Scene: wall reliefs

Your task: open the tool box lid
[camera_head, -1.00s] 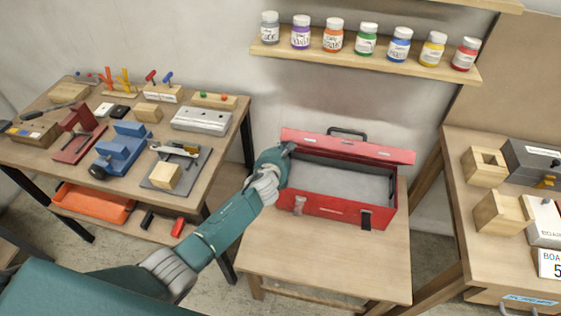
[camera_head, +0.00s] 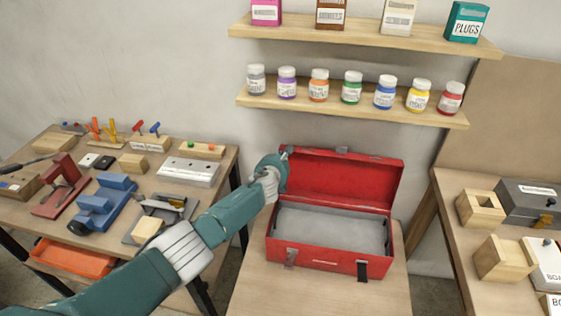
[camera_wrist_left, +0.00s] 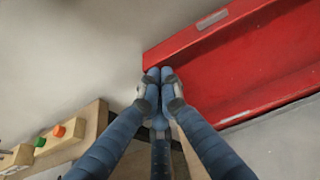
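The red tool box (camera_head: 328,258) stands on a small wooden table, its grey inside empty. Its lid (camera_head: 345,180) is raised about upright at the back, the red inner face showing. My left gripper (camera_head: 284,155) is at the lid's upper left corner. In the left wrist view, the gripper's fingertips (camera_wrist_left: 160,74) are together at the corner of the red lid (camera_wrist_left: 240,70), with nothing visible between them. Contact with the lid's edge looks likely, but its far side is hidden. My right gripper is not in view.
A shelf of paint jars (camera_head: 352,110) hangs above the lid, with free wall between. A workbench (camera_head: 225,165) with tools and blocks stands left. Another bench (camera_head: 450,185) with wooden blocks stands right. Bare tabletop (camera_head: 310,290) lies before the box.

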